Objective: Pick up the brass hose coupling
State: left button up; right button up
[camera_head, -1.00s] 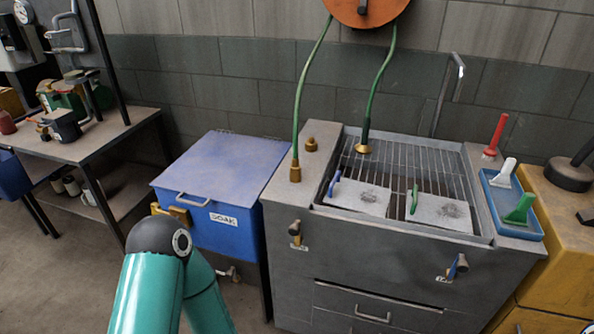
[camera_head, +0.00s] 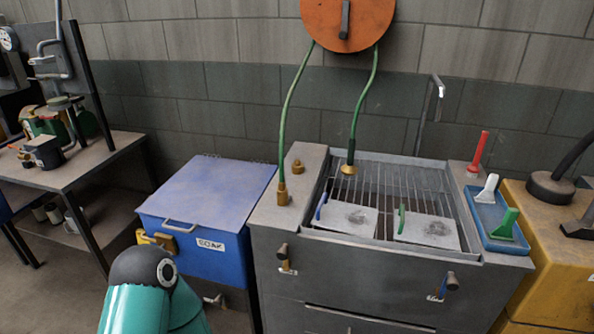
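A small loose brass fitting (camera_head: 298,167), which looks like the brass hose coupling, stands on the left ledge of the grey wash station (camera_head: 262,212). A green hose (camera_head: 290,110) hangs down in front of it and ends in another brass fitting (camera_head: 283,194) on the same ledge. A second green hose (camera_head: 368,95) ends in a brass nozzle (camera_head: 348,168) above the wire rack. Part of my own teal arm shows at the lower left. Neither gripper is in view.
A blue SOAK box (camera_head: 205,190) with a closed lid stands left of the station. Two white plates (camera_head: 427,229) with coloured handles lie on the rack (camera_head: 400,178). A blue tray (camera_head: 484,223) with brushes sits right. An orange hose reel (camera_head: 330,30) hangs above.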

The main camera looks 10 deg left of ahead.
aim_at(282, 194)
jog(key=u, duration=1.35)
jog(key=i, duration=0.1)
jog(key=z, duration=2.8)
jog(key=k, duration=1.05)
jog(key=u, duration=1.05)
jog(key=i, duration=1)
jog(key=z, duration=0.05)
